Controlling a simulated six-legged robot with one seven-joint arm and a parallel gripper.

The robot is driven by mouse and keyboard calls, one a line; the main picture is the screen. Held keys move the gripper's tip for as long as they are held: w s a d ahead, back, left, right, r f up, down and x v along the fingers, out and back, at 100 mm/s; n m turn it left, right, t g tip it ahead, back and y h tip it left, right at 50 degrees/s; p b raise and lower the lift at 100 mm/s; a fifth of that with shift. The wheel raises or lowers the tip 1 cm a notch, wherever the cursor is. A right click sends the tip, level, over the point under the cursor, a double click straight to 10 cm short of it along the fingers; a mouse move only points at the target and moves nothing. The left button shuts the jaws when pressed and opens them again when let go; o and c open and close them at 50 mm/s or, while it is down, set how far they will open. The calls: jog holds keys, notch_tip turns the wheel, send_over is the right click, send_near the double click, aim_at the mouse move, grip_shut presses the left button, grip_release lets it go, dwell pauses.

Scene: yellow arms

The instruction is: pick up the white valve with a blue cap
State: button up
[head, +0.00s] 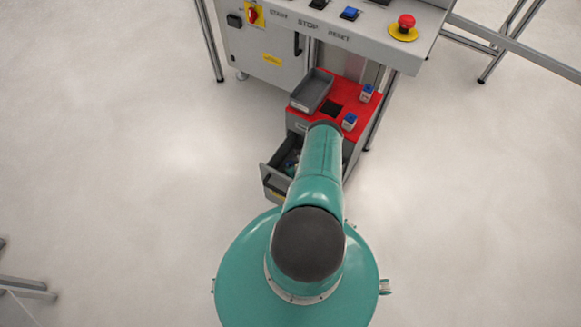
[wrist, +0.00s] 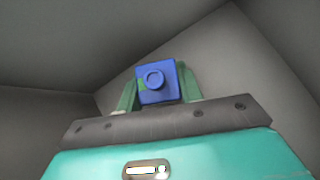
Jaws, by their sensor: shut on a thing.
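In the wrist view my gripper (wrist: 158,88) has its green fingers on either side of a blue-capped piece (wrist: 155,82) and is shut on it. I see its square blue top with a round raised ring; the body below is hidden. Grey walls surround it. In the head view my arm hides most of the gripper. Two white valves with blue caps stand on the red cabinet top, one at the back right (head: 367,93) and one nearer (head: 349,122).
A grey open drawer (head: 272,178) juts from the cabinet front, partly behind my arm. A grey tray (head: 311,91) sits on the red top (head: 340,87). A control panel (head: 330,30) with a red emergency button (head: 405,24) overhangs behind.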

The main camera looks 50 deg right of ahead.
aim_at(291, 163)
notch_tip(291, 163, up, 9)
jog(key=shift+r, duration=0.35)
